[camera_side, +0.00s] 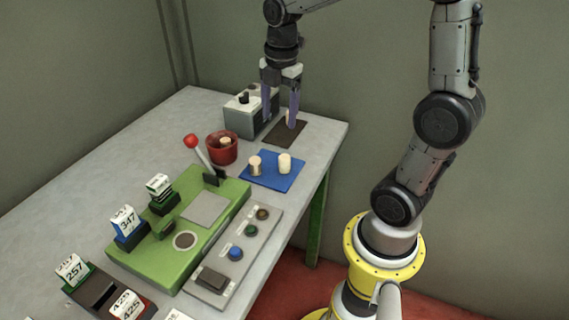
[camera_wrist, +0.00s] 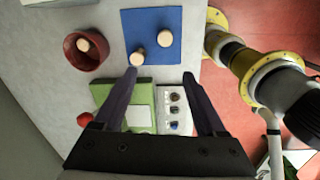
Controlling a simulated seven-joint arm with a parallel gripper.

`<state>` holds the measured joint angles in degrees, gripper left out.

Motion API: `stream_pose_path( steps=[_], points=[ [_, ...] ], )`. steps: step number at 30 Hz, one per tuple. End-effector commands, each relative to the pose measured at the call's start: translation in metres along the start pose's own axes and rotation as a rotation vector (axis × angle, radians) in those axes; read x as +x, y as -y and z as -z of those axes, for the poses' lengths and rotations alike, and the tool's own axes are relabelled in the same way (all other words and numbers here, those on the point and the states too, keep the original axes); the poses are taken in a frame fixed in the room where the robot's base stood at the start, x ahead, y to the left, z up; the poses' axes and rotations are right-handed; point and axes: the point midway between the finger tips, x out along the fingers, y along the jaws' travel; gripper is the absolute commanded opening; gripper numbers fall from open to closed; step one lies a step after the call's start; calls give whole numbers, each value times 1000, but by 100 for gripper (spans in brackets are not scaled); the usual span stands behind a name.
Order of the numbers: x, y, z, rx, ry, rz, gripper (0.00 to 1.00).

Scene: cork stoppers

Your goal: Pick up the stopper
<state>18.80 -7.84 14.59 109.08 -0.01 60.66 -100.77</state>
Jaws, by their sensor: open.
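A tan cork stopper (camera_side: 254,166) and a paler stopper (camera_side: 284,163) stand upright on a blue mat (camera_side: 272,183). In the wrist view the tan one (camera_wrist: 137,62) is just beyond the left fingertip in the picture, and the paler one (camera_wrist: 165,39) is farther up. Another stopper (camera_side: 225,141) is in a red bowl (camera_side: 221,154). My gripper (camera_side: 280,121) is open with fingers pointing down, over the far end of the table, beyond the blue mat. A small beige thing (camera_side: 289,116) shows partly hidden behind a finger; I cannot tell what it is.
A grey box (camera_side: 240,118) stands beside my gripper, and a dark brown mat (camera_side: 293,131) lies below. A red-knobbed lever (camera_side: 191,141) rises from a green machine (camera_side: 165,240). A grey button panel (camera_side: 236,248) lies beside it, with numbered card holders (camera_side: 126,225) at left.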

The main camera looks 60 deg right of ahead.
Motion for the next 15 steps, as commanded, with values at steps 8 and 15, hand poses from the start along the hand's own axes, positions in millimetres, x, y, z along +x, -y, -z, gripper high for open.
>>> stream_pose_path(
  steps=[8, 15],
  points=[
    [33, 2, -18, 60, -11, 66, 73],
    [77, 6, -17, 59, -11, 68, 73]
  ],
)
